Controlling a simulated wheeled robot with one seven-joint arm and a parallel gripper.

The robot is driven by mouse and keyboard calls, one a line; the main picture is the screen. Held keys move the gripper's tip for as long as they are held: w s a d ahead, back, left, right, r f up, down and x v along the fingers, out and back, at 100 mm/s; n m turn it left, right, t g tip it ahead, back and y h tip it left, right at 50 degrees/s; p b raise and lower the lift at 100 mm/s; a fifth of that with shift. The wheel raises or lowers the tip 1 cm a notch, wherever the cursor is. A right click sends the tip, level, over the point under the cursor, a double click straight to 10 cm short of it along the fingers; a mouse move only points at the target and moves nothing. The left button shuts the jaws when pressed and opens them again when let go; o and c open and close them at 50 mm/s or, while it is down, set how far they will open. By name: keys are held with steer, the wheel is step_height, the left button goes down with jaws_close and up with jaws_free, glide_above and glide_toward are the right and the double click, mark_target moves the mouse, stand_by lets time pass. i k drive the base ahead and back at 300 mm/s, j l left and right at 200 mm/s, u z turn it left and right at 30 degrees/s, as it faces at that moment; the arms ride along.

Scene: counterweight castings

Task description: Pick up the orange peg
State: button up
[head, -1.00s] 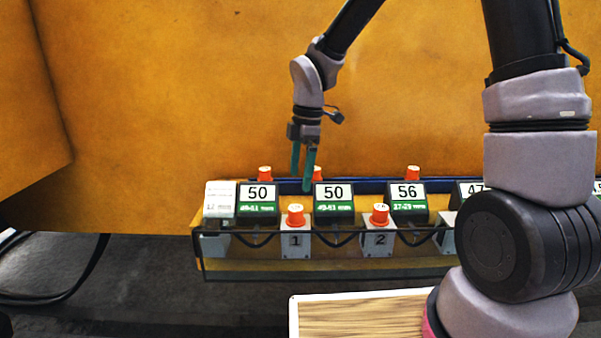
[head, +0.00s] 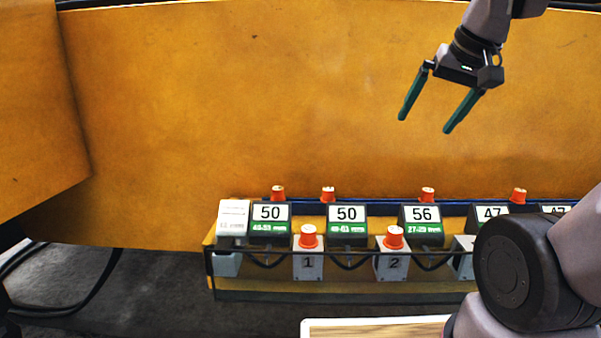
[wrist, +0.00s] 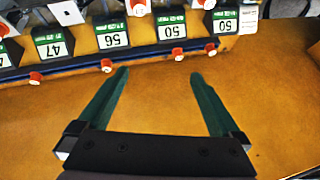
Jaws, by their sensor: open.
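Several orange pegs are in view, and I cannot tell which one the task means. In the head view, a back row holds pegs behind the displays, among them a left one (head: 278,192), a second (head: 328,194), a third (head: 428,194) and a right one (head: 518,196). Two front pegs stand on blocks marked 1 (head: 308,237) and 2 (head: 393,238). My gripper (head: 425,125) is open and empty, with green fingers, well above the row. In the wrist view, my gripper (wrist: 160,73) shows pegs beyond its fingers, including one nearly between the tips (wrist: 178,54).
Number displays reading 50 (head: 270,213), 50 (head: 347,213) and 56 (head: 421,214) stand between the peg rows. Black cables loop along the front. A wood-topped surface (head: 375,329) is at the bottom.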

mark_target(518, 194)
steer(key=z, duration=1)
